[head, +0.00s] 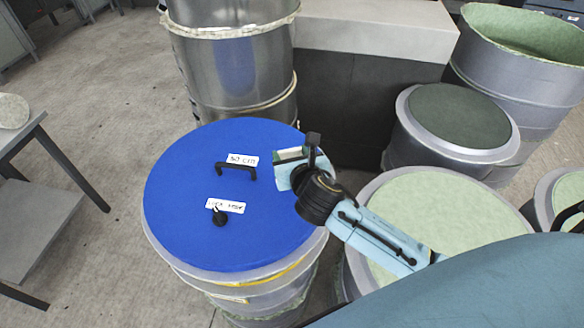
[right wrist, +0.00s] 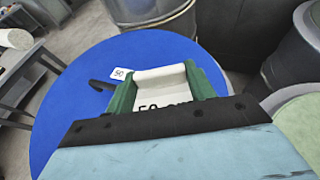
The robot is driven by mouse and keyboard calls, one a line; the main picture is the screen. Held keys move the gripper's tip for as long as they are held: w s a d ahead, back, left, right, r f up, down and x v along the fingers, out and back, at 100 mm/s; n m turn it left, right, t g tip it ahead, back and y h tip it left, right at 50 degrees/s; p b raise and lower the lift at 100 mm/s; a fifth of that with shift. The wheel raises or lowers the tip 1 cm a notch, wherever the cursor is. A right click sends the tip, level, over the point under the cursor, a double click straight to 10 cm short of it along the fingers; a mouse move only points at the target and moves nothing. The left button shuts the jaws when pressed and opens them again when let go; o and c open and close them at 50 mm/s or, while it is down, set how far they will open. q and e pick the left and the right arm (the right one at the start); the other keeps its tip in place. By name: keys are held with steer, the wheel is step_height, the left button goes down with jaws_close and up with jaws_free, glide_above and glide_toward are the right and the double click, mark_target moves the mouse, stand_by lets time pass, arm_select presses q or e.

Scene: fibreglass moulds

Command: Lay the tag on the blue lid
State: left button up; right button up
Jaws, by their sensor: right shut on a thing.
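The blue lid (head: 190,165) is a round flat disc on top of a drum. It bears a black handle (head: 237,169), a black knob (head: 219,217) and two white labels with dark lettering. My right gripper (head: 300,155) is over the lid's right edge, shut on the white tag (head: 288,154). In the right wrist view the tag (right wrist: 160,92) sits between two green fingers, with partly hidden dark lettering on it. The blue lid (right wrist: 75,105) lies behind and below it. I cannot tell how high the tag is above the lid. My left gripper is not in view.
A metal drum (head: 232,70) stands behind the lid. Drums with a dark green top (head: 458,115) and a pale green top (head: 440,205) stand to the right, beside a grey block (head: 375,30). A grey table (head: 40,210) is at the left, with open floor between.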

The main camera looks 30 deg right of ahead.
steer(key=shift+w+d+r+p, duration=0.15)
steer(key=shift+w+r+p, duration=0.45)
steer(key=shift+m+g+h, duration=0.3)
steer(key=f, duration=0.2)
steer(key=w+f, duration=0.1)
steer(key=f, duration=0.2)
steer(key=shift+d+f, duration=0.1)
steer(key=shift+f, duration=0.25)
step_height(320, 180, down, 4)
steer(key=shift+f+b, duration=0.2)
steer(key=shift+b, duration=0.7)
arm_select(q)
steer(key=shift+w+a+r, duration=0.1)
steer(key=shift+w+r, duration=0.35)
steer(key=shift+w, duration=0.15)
arm_select(e)
steer(key=shift+f, duration=0.15)
steer(key=shift+f, duration=0.15)
steer(key=o, duration=1)
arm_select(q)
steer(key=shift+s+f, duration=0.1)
